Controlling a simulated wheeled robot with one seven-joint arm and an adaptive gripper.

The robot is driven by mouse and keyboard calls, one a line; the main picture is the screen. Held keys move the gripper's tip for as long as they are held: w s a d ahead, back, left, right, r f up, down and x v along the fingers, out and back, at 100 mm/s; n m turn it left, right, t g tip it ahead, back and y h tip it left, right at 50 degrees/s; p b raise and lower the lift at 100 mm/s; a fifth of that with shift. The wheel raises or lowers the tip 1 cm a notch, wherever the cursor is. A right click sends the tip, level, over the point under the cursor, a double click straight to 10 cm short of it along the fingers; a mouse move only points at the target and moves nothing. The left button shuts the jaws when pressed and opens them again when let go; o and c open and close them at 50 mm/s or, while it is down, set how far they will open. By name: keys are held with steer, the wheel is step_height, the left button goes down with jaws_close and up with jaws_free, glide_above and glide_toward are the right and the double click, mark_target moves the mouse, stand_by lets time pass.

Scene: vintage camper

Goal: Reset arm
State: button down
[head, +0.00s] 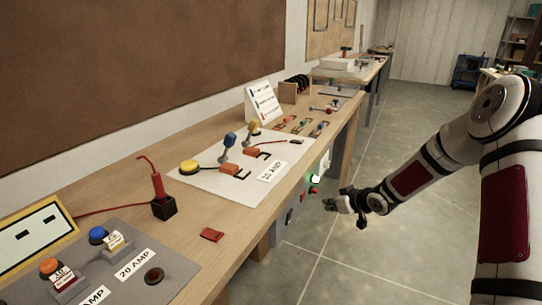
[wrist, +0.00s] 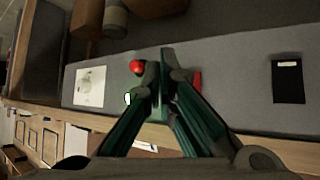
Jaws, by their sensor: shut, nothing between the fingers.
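My gripper (head: 345,203) is at the end of my white and black arm, which reaches in from the right in the head view. It hangs over the floor beside the workbench's front edge, a little below the tabletop. In the wrist view my gripper (wrist: 166,70) has its green-sided dark fingers together, with nothing visible between them. It faces a grey panel (wrist: 235,75) on the bench front. A red round knob (wrist: 136,67) shows just left of the fingertips, and a red piece (wrist: 197,80) is partly hidden behind them.
The wooden workbench (head: 225,245) runs along the left wall. It carries a white board (head: 203,188) with levers and a grey panel (head: 185,268) marked 20 AMP. The floor (head: 405,230) around my arm is clear.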

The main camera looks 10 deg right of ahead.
steer(key=s+a+r+m+g+h+p, duration=0.1)
steer(key=s+r+g+h+p, duration=0.15)
steer(key=s+r, duration=0.85)
steer(key=s+r+m+g+h+p, duration=0.1)
steer(key=s+r+h, duration=0.3)
steer(key=s+r, duration=0.75)
steer(key=s+a+r+m+y+p, duration=0.1)
steer(key=s+a+r, duration=0.2)
steer(key=s, duration=0.5)
steer(key=s+a+r+m+g+y+p, duration=0.1)
steer(key=s+a+r, duration=0.2)
steer(key=s, duration=0.6)
steer(key=s+a+r+m+g+y+p, duration=0.1)
steer(key=s+a+r, duration=0.2)
steer(key=s+r, duration=0.2)
steer(key=s, duration=0.3)
steer(key=shift+s, duration=0.35)
steer(key=shift+r, duration=0.1)
